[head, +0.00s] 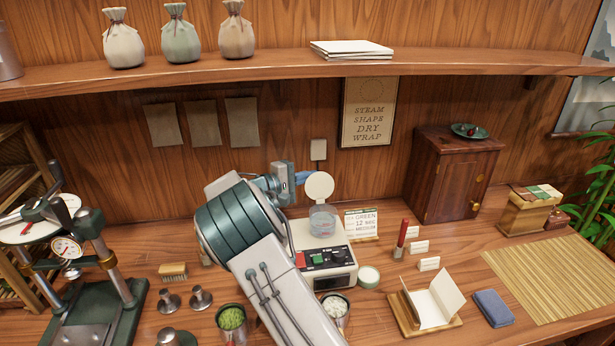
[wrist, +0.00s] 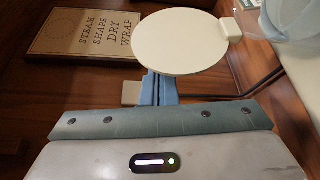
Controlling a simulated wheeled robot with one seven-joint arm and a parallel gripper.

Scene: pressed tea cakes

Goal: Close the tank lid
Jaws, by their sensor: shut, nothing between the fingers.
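The tank lid (head: 319,186) is a round cream disc standing up, open, above the tank. The tank (head: 323,222) is a clear cup on top of a white machine (head: 325,262). In the wrist view the lid (wrist: 180,42) fills the upper middle, with a small hinge block at its right edge, and part of the clear tank (wrist: 290,18) shows at top right. My gripper (head: 303,178) is shut and empty, its blue fingers just left of the lid. In the wrist view the fingers (wrist: 153,78) reach the lid's lower edge; I cannot tell whether they touch.
My arm crosses the front of the machine. A menu card (head: 361,223), a red-handled tool (head: 402,240) and a round tin (head: 369,276) stand to the right. Metal cups (head: 337,322) stand in front. The shelf (head: 420,66) overhangs behind.

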